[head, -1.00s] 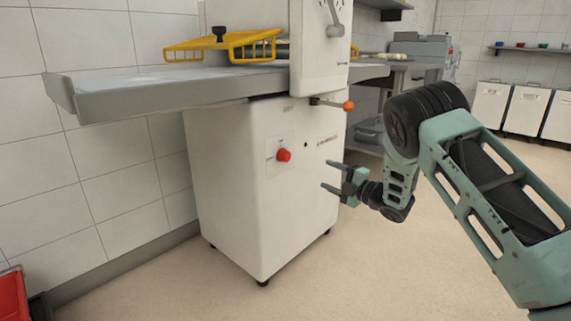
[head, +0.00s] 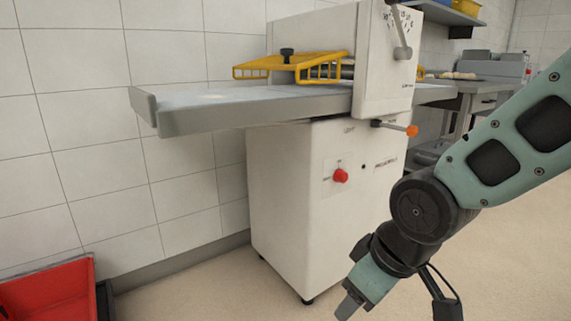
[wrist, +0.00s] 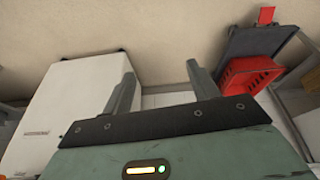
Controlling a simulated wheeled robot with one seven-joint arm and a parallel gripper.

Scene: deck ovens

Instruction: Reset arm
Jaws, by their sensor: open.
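My gripper (wrist: 158,90) is open and empty in the wrist view, its two grey fingers spread apart with floor and wall behind them. In the head view my arm reaches in from the right and bends down at the elbow, with the gripper end low near the bottom edge, in front of the white machine. One finger shows there and the rest is cut off or hidden. The white machine (head: 290,205) stands against the tiled wall, with a red button (head: 341,176) and an orange-tipped lever (head: 411,131) on its front. The gripper holds nothing.
A grey table wing (head: 240,108) with a yellow guard (head: 318,66) juts left from the machine. A red crate (head: 48,295) is at the lower left; it also shows in the wrist view (wrist: 247,75). Beige floor is open at the right.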

